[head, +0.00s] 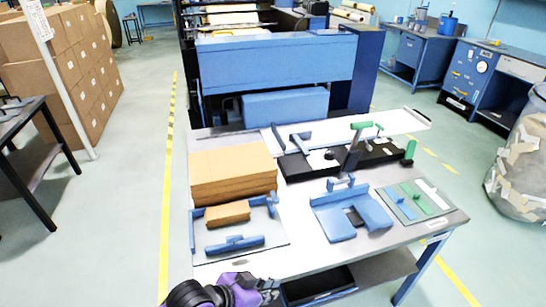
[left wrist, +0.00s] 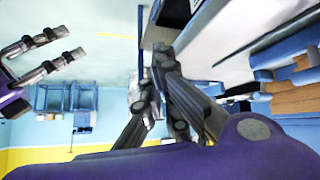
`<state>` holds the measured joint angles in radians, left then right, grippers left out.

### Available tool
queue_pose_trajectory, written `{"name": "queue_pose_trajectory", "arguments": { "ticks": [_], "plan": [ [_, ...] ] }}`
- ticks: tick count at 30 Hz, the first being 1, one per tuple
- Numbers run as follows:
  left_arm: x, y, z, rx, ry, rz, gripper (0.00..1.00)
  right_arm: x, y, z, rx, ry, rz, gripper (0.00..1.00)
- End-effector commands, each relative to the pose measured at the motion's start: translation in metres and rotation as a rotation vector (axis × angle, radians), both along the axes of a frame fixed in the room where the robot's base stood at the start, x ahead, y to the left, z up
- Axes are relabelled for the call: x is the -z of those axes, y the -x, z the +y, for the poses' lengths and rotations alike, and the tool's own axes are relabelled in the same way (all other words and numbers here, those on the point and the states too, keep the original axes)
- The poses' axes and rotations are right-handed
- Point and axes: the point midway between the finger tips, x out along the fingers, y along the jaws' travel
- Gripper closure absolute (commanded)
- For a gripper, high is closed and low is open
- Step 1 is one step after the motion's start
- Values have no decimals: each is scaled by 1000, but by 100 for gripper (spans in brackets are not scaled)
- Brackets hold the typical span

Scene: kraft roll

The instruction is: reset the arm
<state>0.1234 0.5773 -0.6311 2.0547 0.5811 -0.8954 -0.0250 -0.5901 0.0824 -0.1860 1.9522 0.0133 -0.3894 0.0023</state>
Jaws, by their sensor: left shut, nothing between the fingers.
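My left gripper (head: 274,287) shows at the bottom edge of the head view, purple with dark grey fingers, just off the table's front edge. In the left wrist view its fingers (left wrist: 158,62) are together with nothing between them. My right gripper (left wrist: 76,43) shows at the left of the left wrist view, with its two fingers apart and nothing between them. It is out of the head view.
The white table (head: 262,263) bears a brown stack (head: 232,176), a blue-edged tray (head: 271,237), a blue cradle (head: 336,224), a black fixture with green handles (head: 299,165) and a grey mat (head: 396,206). A blue machine (head: 277,65) stands behind.

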Motion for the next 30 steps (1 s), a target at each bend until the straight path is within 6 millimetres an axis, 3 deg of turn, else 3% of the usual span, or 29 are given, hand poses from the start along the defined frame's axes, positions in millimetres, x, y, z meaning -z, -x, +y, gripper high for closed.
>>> {"name": "queue_pose_trajectory", "arguments": {
  "ticks": [5, 8, 12, 15, 20, 30],
  "plan": [
    [49, 18, 44, -328, 80, -22, 100, 16, 20, -1, 1, 0, 48, 60],
    [79, 43, 85, -502, 61, -34, 100, 20, 26, -1, -4, 2, 63, 60],
    [113, 92, 140, -684, -9, -40, 100, 26, 31, 0, -12, 3, 81, 60],
    [126, 118, 163, -753, -53, -41, 100, 30, 34, 2, -16, 0, 92, 60],
    [133, 137, 179, -793, -86, -42, 100, 30, 35, 6, -21, -5, 94, 60],
    [134, 138, 179, -792, -87, -41, 100, 28, 33, 6, -16, -7, 87, 60]
  ]
}}
